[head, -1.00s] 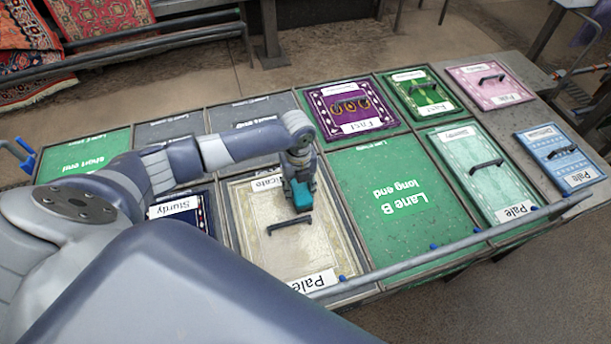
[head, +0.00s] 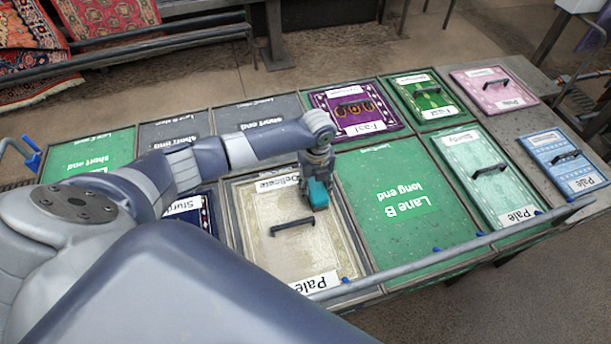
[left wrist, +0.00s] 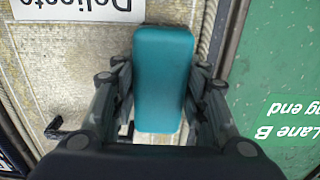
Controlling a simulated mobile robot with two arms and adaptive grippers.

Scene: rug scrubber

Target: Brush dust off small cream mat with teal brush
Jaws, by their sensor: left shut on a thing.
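The small cream mat (head: 272,250) lies in a lane of the table, with a "Delicate" label at its far end, a "Pale" label at its near end and a dark handle (head: 292,226) on it. It also shows in the left wrist view (left wrist: 60,80). My left gripper (head: 318,182) is shut on the teal brush (head: 318,195), at the mat's right side near the far end. The brush (left wrist: 162,75) sits between both fingers in the left wrist view. Its underside is hidden, so I cannot tell if it touches the mat. My right gripper is not in view.
The empty green Lane B (head: 400,235) lies right of the cream mat. A dark blue mat (head: 190,215) is on its left, partly behind my arm. A purple mat (head: 355,112) lies beyond. A grey rail (head: 450,248) runs along the near edge.

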